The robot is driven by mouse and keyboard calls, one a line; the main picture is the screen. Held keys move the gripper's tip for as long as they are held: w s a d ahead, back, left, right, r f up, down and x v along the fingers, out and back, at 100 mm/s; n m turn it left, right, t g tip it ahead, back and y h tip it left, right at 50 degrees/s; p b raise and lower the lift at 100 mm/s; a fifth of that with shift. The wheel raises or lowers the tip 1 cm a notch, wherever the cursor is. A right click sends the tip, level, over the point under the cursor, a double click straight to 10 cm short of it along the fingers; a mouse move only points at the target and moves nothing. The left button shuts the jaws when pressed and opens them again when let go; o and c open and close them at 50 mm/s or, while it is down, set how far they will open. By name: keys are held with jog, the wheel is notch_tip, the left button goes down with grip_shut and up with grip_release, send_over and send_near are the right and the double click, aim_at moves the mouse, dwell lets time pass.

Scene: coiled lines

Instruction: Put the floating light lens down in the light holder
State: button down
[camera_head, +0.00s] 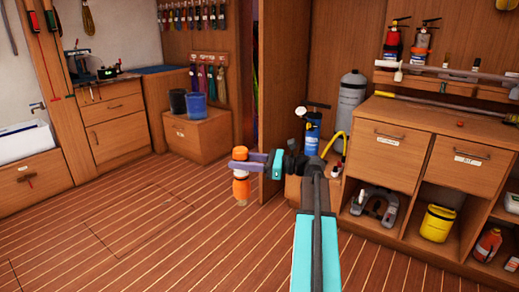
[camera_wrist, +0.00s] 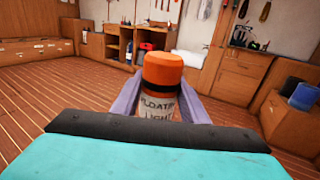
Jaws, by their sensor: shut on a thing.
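The floating light (camera_head: 241,187) is an orange and white cylinder, upright in the air in front of the wooden partition. In the wrist view the floating light (camera_wrist: 163,75) shows an orange top, a black band and a pale body lettered "FLOATING LIGHT". My gripper (camera_head: 240,166) is shut around its upper part, with one purple-grey finger on each side in the wrist view (camera_wrist: 160,100). Its lower end is hidden in the wrist view. I cannot pick out the light holder in either view.
A workbench (camera_head: 407,115) with drawers and open shelves stands at right. A grey cylinder (camera_head: 350,100) and a blue bottle (camera_head: 312,135) stand beside it. A wooden box (camera_head: 196,136) carries a blue bucket (camera_head: 195,104) and a dark one. The plank floor (camera_head: 120,230) is clear at left.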

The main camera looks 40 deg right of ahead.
jog(key=w+a+n+g+y+p, duration=0.2)
jog(key=a+p, duration=1.7)
jog(key=a, duration=1.4)
jog(key=shift+w+r+n+g+y, duration=0.4)
jog(key=shift+g+y, duration=0.1)
jog(key=shift+g, duration=0.1)
